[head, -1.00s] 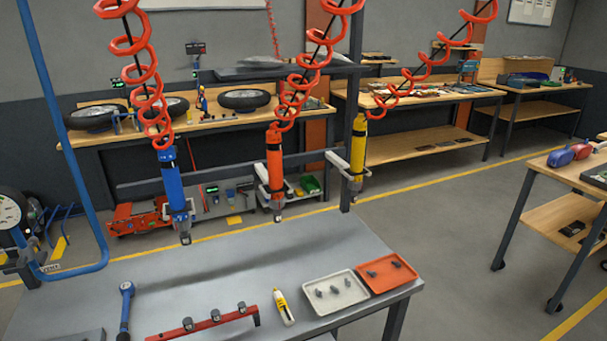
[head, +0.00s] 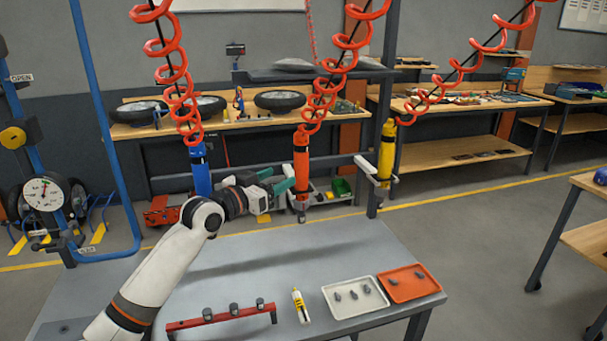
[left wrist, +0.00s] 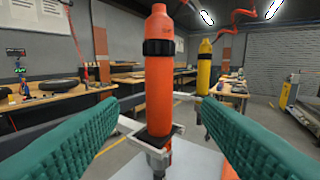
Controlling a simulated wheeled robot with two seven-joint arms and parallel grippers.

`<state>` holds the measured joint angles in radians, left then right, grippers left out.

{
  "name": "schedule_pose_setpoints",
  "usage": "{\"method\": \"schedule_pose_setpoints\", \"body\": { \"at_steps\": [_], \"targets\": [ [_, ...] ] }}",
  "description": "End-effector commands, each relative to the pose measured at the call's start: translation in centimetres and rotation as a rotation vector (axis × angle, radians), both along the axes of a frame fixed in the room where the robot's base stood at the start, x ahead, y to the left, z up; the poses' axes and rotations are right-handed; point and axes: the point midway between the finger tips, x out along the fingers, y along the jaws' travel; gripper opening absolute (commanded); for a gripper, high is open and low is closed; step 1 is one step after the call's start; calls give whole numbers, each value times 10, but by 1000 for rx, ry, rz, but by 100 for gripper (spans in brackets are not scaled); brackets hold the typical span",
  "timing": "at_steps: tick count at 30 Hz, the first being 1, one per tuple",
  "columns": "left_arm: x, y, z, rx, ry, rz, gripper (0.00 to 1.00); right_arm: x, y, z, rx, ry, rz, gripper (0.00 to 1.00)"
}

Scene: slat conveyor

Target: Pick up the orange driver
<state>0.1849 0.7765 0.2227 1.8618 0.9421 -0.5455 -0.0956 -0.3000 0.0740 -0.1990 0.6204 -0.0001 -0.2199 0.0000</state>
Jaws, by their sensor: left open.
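The orange driver (head: 301,163) hangs upright from a red coiled hose above the far side of the grey table. It also shows large in the left wrist view (left wrist: 159,85), between the two green finger pads, with its lower end at a bracket. My left gripper (head: 278,183) is open, just left of the orange driver at about its middle height in the head view. In the left wrist view a gap shows between each pad and the driver. My right gripper is not in view.
A blue driver (head: 200,172) hangs behind my left arm, and a yellow driver (head: 387,155) hangs to the right. The grey table (head: 330,249) holds a red bar (head: 222,317), a yellow marker-like tool (head: 300,306), a white tray (head: 352,309) and an orange tray (head: 424,290).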

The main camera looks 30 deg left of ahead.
Motion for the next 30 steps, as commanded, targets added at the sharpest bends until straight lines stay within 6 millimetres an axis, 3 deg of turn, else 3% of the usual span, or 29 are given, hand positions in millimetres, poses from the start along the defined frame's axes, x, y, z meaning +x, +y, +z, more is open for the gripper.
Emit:
{"method": "schedule_pose_setpoints", "body": {
  "at_steps": [9, 17, 24, 30],
  "targets": [
    [52, -6, 4, -5, 0, 0, 58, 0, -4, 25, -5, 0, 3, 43],
    [72, -8, 3, -4, 3, -1, 58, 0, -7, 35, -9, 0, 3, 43],
    [106, -10, 2, -4, 2, 0, 58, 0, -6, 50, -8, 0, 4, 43],
    [115, -12, 0, 0, 3, -1, 58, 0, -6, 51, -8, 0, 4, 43]
  ]
}}
